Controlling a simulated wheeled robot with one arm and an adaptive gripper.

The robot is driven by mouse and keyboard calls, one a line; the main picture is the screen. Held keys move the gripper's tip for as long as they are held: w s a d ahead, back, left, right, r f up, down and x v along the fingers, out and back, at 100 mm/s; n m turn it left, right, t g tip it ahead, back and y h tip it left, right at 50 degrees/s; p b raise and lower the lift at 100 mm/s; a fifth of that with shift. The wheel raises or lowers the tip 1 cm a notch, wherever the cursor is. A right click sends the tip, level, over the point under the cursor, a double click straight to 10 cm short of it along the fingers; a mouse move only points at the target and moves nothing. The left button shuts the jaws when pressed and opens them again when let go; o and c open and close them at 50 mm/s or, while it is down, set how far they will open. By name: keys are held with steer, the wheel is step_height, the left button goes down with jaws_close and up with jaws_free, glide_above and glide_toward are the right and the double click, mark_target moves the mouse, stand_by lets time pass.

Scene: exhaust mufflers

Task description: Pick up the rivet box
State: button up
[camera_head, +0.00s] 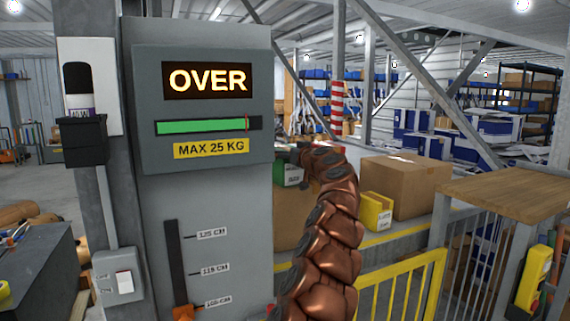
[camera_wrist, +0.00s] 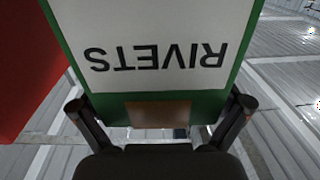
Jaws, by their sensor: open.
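The rivet box (camera_wrist: 155,45) is green with a white label reading RIVETS, upside down in the wrist view. A brown patch shows at its lower edge. My gripper (camera_wrist: 160,104) is open, with one finger at each side of the box's near end; I cannot tell whether either finger touches it. In the head view a small green and white box (camera_head: 292,174), likely the same one, is partly hidden behind my copper-coloured arm. My gripper is hard to make out there.
A yellow box (camera_head: 376,211) and a large cardboard box (camera_head: 405,185) stand to the right. A yellow railing (camera_head: 400,285) crosses in front. A grey panel (camera_head: 205,200) reading OVER and MAX 25 KG stands close on the left. A red surface (camera_wrist: 28,70) flanks the rivet box.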

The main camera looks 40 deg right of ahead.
steer(key=c, duration=1.4)
steer(key=shift+c, duration=0.8)
steer(key=shift+r, duration=0.1)
